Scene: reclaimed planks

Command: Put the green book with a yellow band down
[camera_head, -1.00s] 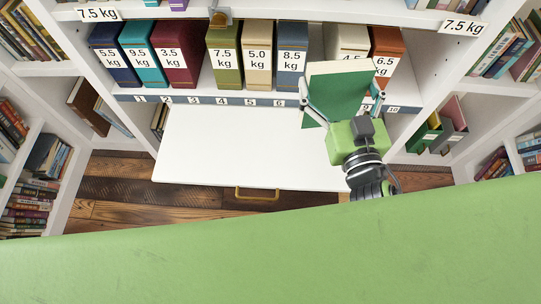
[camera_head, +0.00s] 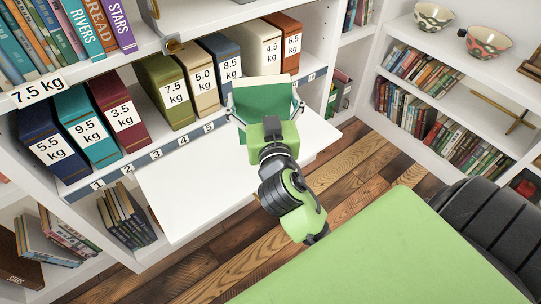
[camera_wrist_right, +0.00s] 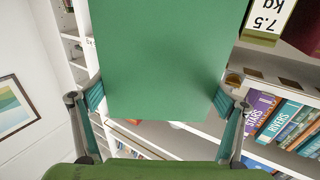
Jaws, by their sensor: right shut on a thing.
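The green book (camera_head: 263,92) is in my right gripper (camera_head: 264,108), held up in front of the shelf, above the white pull-out board (camera_head: 180,205). Its cream page edge faces up in the head view; I see no yellow band. In the right wrist view the plain green cover of the book (camera_wrist_right: 160,50) fills the middle, with a finger of my right gripper (camera_wrist_right: 158,103) on each side of it. My left gripper is not in view.
Weight-labelled volumes stand on the shelf behind, among them an olive one (camera_head: 165,90), a maroon one (camera_head: 118,110) and a grey-blue one (camera_head: 222,55). A gap shows between the maroon and olive volumes. A numbered strip (camera_head: 160,153) runs along the shelf edge. Bowls (camera_head: 433,17) stand at the upper right.

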